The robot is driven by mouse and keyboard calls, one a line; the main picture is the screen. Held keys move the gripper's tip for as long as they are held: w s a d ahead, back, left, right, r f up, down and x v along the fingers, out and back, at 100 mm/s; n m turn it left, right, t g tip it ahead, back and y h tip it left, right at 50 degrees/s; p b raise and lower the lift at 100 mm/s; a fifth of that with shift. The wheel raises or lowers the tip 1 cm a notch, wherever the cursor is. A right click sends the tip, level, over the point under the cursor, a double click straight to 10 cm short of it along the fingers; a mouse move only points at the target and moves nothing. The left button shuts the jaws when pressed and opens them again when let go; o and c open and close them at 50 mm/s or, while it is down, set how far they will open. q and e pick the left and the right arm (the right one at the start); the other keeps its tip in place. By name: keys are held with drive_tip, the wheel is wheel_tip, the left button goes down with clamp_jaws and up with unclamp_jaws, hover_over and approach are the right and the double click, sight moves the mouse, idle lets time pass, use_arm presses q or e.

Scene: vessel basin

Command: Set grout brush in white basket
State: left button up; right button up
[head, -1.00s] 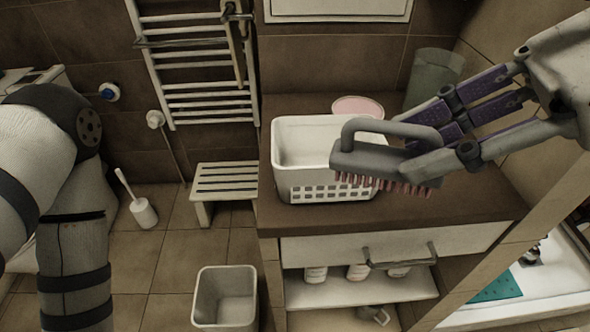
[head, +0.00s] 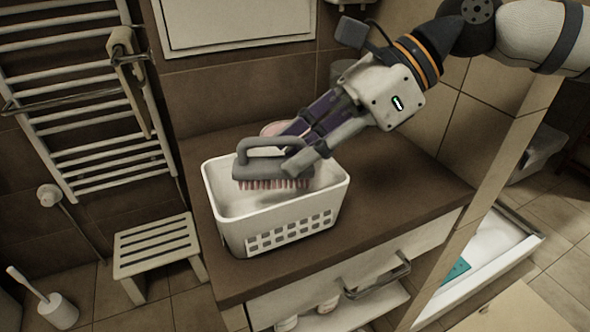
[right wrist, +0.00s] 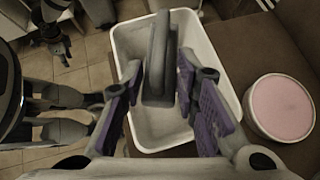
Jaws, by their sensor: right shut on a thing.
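The grout brush (head: 268,174) is grey with a loop handle and pinkish bristles. My right gripper (head: 300,158) is shut on it and holds it level, bristles down, over the white basket (head: 285,222). The basket is open-topped with a perforated side and stands on the brown counter. The bristles are around rim height; I cannot tell whether they are inside the basket. In the right wrist view, the brush (right wrist: 158,60) is between the purple-padded fingers, above the basket's interior (right wrist: 150,125). My left gripper is out of the head view.
A pink-topped round container (right wrist: 281,107) stands on the counter (head: 390,185) behind the basket. The counter right of the basket is clear. A slatted stool (head: 155,245), a toilet brush (head: 55,308) and a towel radiator (head: 85,110) are to the left.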

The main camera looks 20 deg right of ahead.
sight(300, 175)
drive_tip(key=f, duration=0.4)
drive_tip(key=shift+w, duration=0.4)
drive_tip(key=shift+f+b, duration=0.3)
drive_tip(key=shift+f, duration=0.25)
drive_tip(key=o, duration=0.7)
drive_tip(key=shift+o, duration=0.2)
